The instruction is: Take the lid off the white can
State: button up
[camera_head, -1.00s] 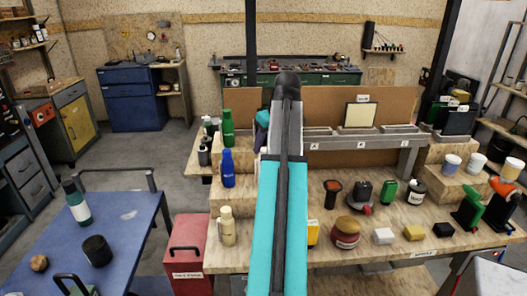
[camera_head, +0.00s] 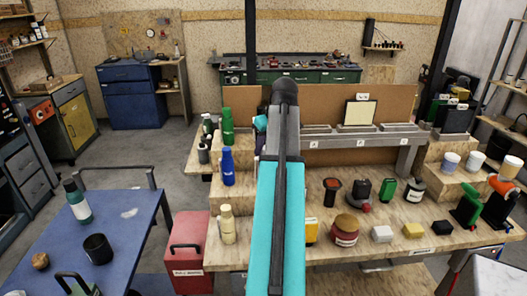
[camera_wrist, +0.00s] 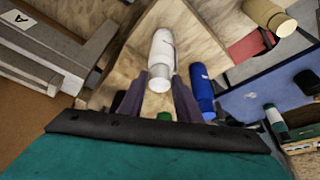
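The white can (camera_wrist: 162,52) shows in the wrist view on a wooden step, its near end pointing toward my gripper. My gripper (camera_wrist: 158,100) is open, with one dark finger to each side of the can's near end. I cannot tell whether the fingers touch it. I cannot clearly make out the seam between lid and body. In the head view my arm hides the can and most of the gripper.
A blue bottle (camera_head: 228,167) stands close beside the can, with a green bottle (camera_head: 228,126) behind it and a cream bottle (camera_head: 227,225) in front. A slotted grey rack (camera_head: 358,141) is to the right. A red jar (camera_head: 344,230) stands on the bench.

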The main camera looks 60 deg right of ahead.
jog(key=c, duration=0.6)
jog(key=shift+r, duration=0.15)
jog(key=shift+r+b, duration=0.6)
jog(key=shift+r, duration=0.95)
jog(key=s+a+b, duration=0.1)
jog(key=s+a, duration=0.3)
jog(key=s, duration=0.3)
jog(key=s+a+r+b, duration=0.1)
jog(key=s+a+b, duration=0.1)
jog(key=s+a, duration=0.2)
jog(key=s, duration=0.3)
jog(key=shift+r, duration=0.3)
jog(key=shift+w, duration=0.1)
